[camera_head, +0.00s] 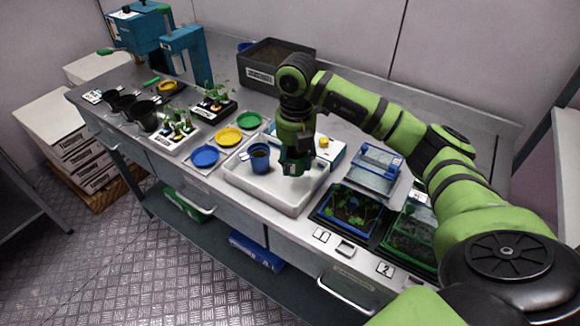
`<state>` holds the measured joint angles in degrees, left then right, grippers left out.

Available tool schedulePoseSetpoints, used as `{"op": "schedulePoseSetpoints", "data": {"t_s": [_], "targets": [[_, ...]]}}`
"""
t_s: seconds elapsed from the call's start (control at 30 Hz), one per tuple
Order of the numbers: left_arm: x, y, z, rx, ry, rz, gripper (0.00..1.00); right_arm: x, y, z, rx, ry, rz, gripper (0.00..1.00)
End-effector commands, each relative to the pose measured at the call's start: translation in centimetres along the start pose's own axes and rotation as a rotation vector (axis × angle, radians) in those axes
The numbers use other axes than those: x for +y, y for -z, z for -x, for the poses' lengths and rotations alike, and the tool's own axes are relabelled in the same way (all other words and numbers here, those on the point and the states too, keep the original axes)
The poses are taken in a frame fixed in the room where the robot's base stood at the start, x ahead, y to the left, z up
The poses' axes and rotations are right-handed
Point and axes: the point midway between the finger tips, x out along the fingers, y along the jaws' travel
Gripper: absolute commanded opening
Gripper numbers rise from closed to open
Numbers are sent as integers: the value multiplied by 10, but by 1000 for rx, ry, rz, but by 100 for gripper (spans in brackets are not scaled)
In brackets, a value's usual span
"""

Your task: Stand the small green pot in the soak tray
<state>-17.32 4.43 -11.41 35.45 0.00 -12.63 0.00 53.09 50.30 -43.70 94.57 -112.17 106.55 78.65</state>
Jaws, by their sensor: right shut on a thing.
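The white soak tray (295,209) lies on the bench in the middle of the view. A small blue pot (260,158) stands upright in its left part. My right gripper (297,152) points down over the right part of the tray. It is shut on the small green pot (294,165), a dark green shape at its fingertips, largely hidden by the gripper. I cannot tell whether the pot touches the tray floor. My left gripper is out of view.
Blue (205,156), yellow (228,137) and green (248,120) saucers lie left of the tray. A blue-rimmed seedling tray (347,208) is close on the right. A grey soil bin (262,74) stands behind. Black pots (143,115) stand far left.

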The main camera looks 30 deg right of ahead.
Motion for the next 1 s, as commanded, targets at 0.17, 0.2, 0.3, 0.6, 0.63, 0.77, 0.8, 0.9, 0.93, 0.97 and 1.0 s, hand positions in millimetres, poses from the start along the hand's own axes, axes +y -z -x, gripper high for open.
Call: {"op": "schedulePoseSetpoints", "data": {"t_s": [0.17,0.2,0.3,0.6,0.63,0.77,0.8,0.9,0.93,0.97,1.0], "targets": [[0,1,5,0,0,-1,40,10,1,-9,0,2,0,22],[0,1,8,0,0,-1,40,10,1,-13,2,3,0,22],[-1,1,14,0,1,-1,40,10,2,-28,2,4,0,22],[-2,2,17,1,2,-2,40,10,0,-47,-1,-1,2,22],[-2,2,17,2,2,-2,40,10,0,-47,-1,-1,1,22],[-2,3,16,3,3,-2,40,10,0,-48,-1,0,1,22],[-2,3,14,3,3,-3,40,10,0,-50,-1,0,1,22],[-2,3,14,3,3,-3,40,10,0,-50,-1,0,1,67],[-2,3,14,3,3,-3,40,10,0,-50,-1,0,1,76],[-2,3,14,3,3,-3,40,10,0,-50,-1,0,1,76],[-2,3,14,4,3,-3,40,10,0,-50,-1,0,1,76]]}}
